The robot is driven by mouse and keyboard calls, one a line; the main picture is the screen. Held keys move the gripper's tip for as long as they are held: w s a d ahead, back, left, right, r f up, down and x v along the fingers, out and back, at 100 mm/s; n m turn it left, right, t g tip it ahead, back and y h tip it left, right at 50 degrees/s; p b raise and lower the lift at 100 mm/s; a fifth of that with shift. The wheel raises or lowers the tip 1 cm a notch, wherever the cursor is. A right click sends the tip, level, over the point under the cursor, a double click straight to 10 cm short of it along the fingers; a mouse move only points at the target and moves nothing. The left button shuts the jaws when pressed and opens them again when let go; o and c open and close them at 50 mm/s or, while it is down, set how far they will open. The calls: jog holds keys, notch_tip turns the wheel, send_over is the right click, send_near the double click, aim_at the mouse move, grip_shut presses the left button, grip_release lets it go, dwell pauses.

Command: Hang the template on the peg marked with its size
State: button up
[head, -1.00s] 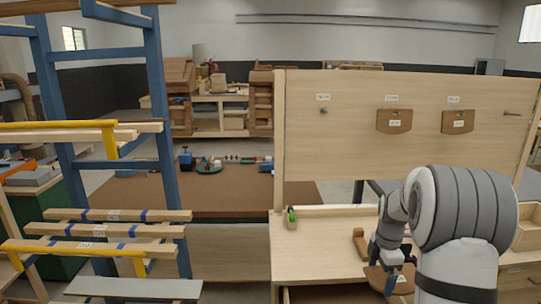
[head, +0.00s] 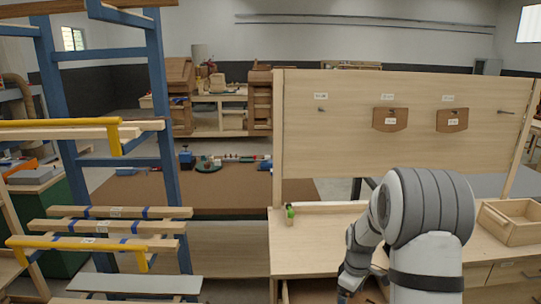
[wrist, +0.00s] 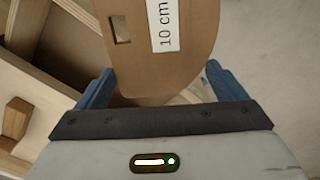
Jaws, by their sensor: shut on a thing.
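My gripper (wrist: 160,82) is shut on a brown template (wrist: 140,62), with a blue finger on each side of its rounded end. The template has a rectangular slot and a white label reading "10 cm". In the head view my gripper (head: 345,292) is low at the bottom edge, and the template is not clearly visible there. The upright pegboard (head: 350,155) has a bare left peg (head: 321,109) under a white label (head: 321,96), and a bare right peg (head: 506,112). Two brown templates hang between them, a left one (head: 378,122) and a right one (head: 441,122). Their labels are too small to read.
The workbench (head: 325,235) stands below the board, with an open drawer at its front. A small green-topped item (head: 290,213) is near its left end. A wooden tray (head: 515,220) is at the right. A blue rack (head: 168,150) with boards stands at the left.

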jog(key=s+a+f+m, duration=0.3)
jog(key=a+f+m, duration=0.4)
jog(key=m, duration=0.2)
jog(key=shift+s+a+f+m, duration=0.25)
jog(key=shift+s+a+m, duration=0.05)
jog(key=shift+s, duration=0.1)
